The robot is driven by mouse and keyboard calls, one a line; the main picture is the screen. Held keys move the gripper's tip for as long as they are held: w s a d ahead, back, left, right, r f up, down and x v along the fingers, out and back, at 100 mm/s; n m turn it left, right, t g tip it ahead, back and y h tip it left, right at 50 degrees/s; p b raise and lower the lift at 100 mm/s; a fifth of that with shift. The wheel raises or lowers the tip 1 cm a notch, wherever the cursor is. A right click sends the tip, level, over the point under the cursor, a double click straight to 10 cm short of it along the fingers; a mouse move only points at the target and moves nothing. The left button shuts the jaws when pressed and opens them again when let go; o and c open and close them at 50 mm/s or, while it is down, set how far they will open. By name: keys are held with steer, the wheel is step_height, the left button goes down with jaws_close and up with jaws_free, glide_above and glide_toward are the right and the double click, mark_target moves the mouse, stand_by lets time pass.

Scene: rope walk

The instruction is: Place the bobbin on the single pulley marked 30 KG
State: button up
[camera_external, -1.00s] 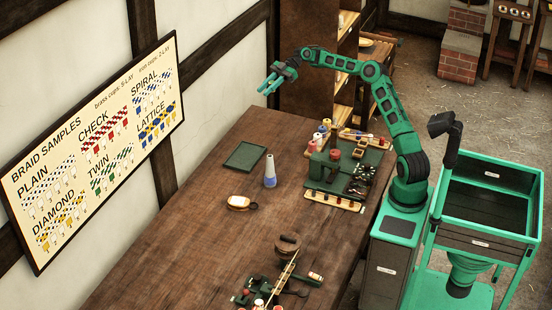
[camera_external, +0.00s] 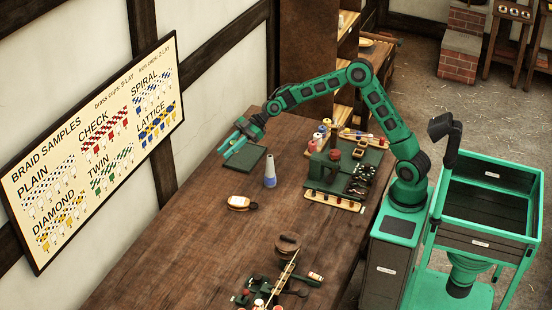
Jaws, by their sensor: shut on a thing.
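My gripper (camera_external: 229,149) is over the far left part of the workbench, just above and left of the dark green tray (camera_external: 246,160). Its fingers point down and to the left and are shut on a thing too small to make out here. I cannot tell which thing is the bobbin.
A dark green stand (camera_external: 322,172) with small parts and coloured spools (camera_external: 323,131) is at the right. A round brown thing (camera_external: 288,244) and more tools are in front. The bench's left middle is clear.

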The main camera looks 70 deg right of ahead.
steer(key=s+a+f+m+t, duration=0.1)
steer(key=s+a+f, duration=0.3)
steer(key=s+a, duration=0.3)
steer(key=s+a+f+m+t, duration=0.1)
steer(key=s+a+f, duration=0.4)
steer(key=s+a, duration=0.25)
glide_above(235, 205)
steer(key=shift+h, duration=0.4)
step_height(235, 205, down, 6)
steer(key=shift+f, duration=2.15)
steer(key=o, duration=1)
